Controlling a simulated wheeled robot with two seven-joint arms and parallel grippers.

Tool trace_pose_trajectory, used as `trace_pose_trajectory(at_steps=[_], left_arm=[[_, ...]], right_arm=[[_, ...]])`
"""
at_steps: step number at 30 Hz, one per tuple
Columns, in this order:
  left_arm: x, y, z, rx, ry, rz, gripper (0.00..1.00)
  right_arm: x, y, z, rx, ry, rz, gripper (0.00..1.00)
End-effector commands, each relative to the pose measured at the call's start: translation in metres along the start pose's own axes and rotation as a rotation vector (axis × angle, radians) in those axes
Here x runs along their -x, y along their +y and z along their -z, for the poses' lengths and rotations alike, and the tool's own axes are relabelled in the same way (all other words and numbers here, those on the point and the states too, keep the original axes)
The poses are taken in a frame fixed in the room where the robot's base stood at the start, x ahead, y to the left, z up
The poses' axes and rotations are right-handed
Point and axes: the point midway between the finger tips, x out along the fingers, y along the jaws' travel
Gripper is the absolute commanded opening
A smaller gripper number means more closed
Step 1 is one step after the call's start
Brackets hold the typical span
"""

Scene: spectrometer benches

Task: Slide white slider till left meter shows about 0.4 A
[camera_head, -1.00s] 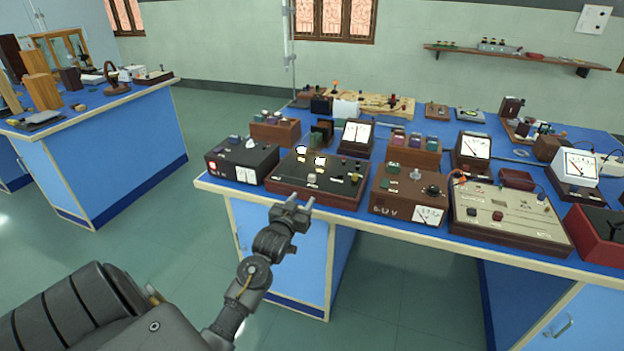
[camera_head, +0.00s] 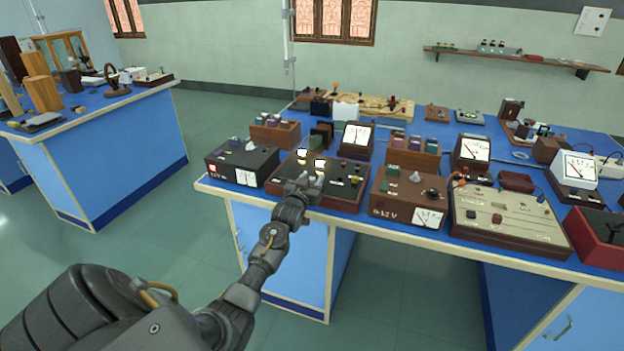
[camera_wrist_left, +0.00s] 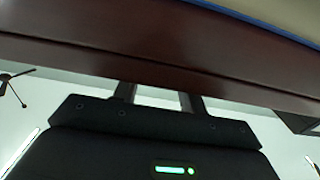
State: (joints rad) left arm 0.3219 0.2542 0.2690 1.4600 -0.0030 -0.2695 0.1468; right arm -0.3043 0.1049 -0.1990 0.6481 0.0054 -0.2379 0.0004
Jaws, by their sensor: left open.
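A dark brown control box (camera_head: 342,200) with a black top stands near the front edge of the blue bench. Two small white pieces, one on the left (camera_head: 302,153) and one on the right (camera_head: 320,164), show on it; I cannot tell which is the white slider. An upright meter (camera_head: 356,135) with a white dial stands behind the box; its reading is too small to tell. My left gripper (camera_head: 309,180) is open and empty at the box's front edge, hiding part of the top. In the left wrist view its fingers (camera_wrist_left: 158,98) point at a brown wooden side.
A black box (camera_head: 242,165) stands left of the brown box, and a brown power supply (camera_head: 408,198) stands to its right. A beige-topped panel (camera_head: 510,215) and more meters lie further right. The floor before the bench is clear.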

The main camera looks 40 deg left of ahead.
Motion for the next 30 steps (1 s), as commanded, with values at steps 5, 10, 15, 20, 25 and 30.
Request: trace_pose_trajectory(at_steps=[5, 10, 15, 20, 25, 30], left_arm=[[-0.0042, 0.0, -0.0003, 0.0, -0.001, 0.0, 0.42], [-0.004, 0.0, -0.0003, 0.0, -0.001, 0.0, 0.42], [-0.0038, 0.0001, -0.0004, 0.0, -0.001, 0.0, 0.2], [-0.0038, 0.0001, -0.0004, 0.0, -0.001, 0.0, 0.0], [-0.0037, 0.0001, -0.0004, 0.0, -0.001, 0.0, 0.0], [-0.0039, -0.0071, 0.001, 0.0, -0.002, 0.001, 0.0]], right_arm=[[0.0, -0.001, 0.0, 0.0, 0.0, 0.001, 0.0], [0.0, -0.0009, -0.0002, 0.0, 0.0, 0.001, 0.0], [0.0, -0.0008, -0.0002, 0.0, 0.0, 0.001, 0.0], [0.0, -0.0005, -0.0004, 0.0, -0.001, 0.0, 0.0], [0.0001, 0.0003, -0.0006, 0.001, -0.001, 0.0, 0.0], [0.0084, 0.0001, -0.0001, 0.001, 0.0, 0.001, 0.0]])
